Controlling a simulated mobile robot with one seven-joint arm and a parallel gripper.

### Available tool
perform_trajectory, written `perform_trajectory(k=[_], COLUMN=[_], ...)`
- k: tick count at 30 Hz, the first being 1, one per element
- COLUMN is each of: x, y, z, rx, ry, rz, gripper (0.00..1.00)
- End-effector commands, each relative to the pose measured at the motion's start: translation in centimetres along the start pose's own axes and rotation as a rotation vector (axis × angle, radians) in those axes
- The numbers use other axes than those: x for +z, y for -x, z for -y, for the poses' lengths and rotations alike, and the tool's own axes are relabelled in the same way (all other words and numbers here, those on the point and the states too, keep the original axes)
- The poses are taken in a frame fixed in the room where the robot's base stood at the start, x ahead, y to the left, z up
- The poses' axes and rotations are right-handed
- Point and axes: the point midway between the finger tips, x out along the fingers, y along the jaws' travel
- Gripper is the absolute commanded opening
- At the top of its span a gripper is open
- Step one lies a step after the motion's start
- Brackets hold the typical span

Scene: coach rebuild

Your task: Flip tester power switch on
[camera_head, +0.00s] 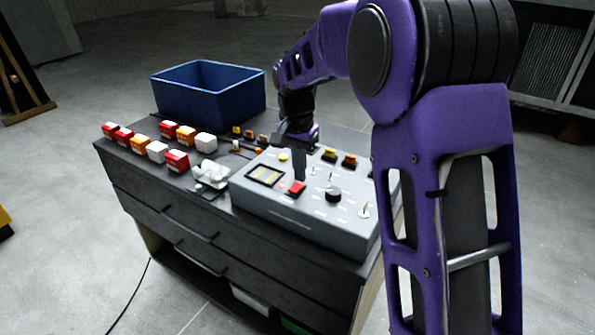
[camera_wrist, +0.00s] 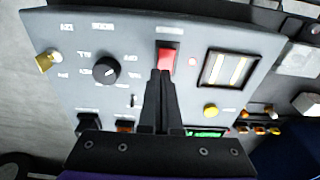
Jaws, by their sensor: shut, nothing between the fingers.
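The tester (camera_head: 285,217) is a grey box with a sloped panel on top of a dark cabinet. Its red rocker switch (camera_head: 297,188) sits near the panel's front edge; it also shows in the wrist view (camera_wrist: 167,56), upper middle. My gripper (camera_head: 299,177) is over the panel, pointing down, just behind the red switch. In the wrist view the shut fingertips (camera_wrist: 161,72) overlap the lower part of the switch. Contact cannot be told. The fingers hide part of the switch and panel, and the switch's position is unclear.
The panel bears a black knob (camera_wrist: 107,70), a meter window (camera_wrist: 229,70), a yellow button (camera_wrist: 211,110) and a brass-coloured key or toggle (camera_wrist: 47,61). Several red and white blocks (camera_head: 177,160) and a blue bin (camera_head: 208,94) stand left of the tester. Open floor surrounds the cabinet.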

Motion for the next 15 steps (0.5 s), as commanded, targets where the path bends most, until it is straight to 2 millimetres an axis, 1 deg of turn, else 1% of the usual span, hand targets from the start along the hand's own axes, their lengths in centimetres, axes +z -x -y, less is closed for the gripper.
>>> perform_trajectory(k=[1, 5, 9, 12, 15], x=[-0.4, -1.2, -1.9, -2.4, -2.8], y=[1.5, 3.7, 6.8, 8.8, 10.4], z=[-0.2, -0.7, -0.7, -0.7, -0.7], rx=[-0.001, -0.003, -0.004, -0.002, -0.001], ry=[-0.002, -0.002, -0.003, -0.003, -0.002], rz=[-0.001, -0.002, -0.003, -0.002, -0.001], gripper=[0.00, 0.00, 0.00, 0.00, 0.00])
